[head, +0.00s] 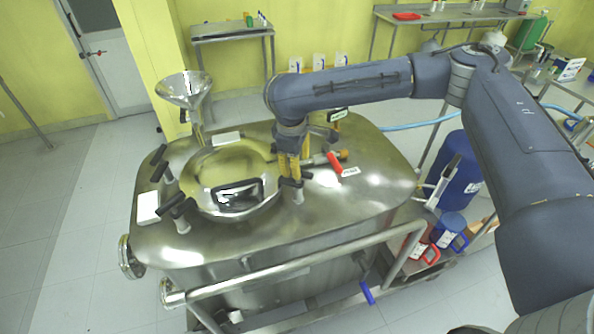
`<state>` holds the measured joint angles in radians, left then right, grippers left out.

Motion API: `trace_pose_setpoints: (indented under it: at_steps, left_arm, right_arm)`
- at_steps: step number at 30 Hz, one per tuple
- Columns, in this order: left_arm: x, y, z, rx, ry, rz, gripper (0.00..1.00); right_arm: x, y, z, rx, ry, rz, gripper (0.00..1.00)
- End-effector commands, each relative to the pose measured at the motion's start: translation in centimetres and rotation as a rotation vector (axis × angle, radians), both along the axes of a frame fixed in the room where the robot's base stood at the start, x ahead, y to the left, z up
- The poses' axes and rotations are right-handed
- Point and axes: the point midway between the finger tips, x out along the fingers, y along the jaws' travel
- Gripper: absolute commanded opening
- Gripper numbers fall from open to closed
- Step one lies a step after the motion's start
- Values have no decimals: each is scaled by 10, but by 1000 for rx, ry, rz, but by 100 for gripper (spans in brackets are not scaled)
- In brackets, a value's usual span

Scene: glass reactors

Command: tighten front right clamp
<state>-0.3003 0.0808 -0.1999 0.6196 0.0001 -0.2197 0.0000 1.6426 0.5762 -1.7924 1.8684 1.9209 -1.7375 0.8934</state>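The steel reactor (330,215) has a round domed lid (205,172) with a black-framed sight window (238,195). The front right clamp (298,192), with a black handle and a steel post, stands at the lid's right front edge. My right gripper (291,176) reaches down from above with its yellowish fingers right over this clamp. The fingertips overlap the handle, so I cannot tell whether they touch or grip it. Another clamp (181,218) stands at the lid's front left, and more black-handled clamps are at its left edge. My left gripper is out of view.
A red-handled valve (334,164) sits close to the right of my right gripper. A steel funnel (184,90) rises behind the lid. A steel rail (300,262) runs along the reactor's front. A blue drum (455,170) stands to the right. The tank top's front right is clear.

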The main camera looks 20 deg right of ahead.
Motion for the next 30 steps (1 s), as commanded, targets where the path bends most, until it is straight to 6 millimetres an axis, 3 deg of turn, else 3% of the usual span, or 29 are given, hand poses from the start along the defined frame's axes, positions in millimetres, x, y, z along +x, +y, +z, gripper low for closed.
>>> trace_pose_setpoints:
  at_steps: [6, 12, 18, 30]
  left_arm:
    - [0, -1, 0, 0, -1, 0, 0]
    - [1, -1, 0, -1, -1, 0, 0]
    - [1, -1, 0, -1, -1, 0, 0]
    - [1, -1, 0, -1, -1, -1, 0]
  right_arm:
    - [-5, 4, 37, 0, -1, 0, 41]
    - [-9, 7, 59, 0, -1, 0, 41]
    - [-11, 8, 69, 0, 0, 0, 41]
    - [-12, 8, 70, 1, 1, 0, 41]
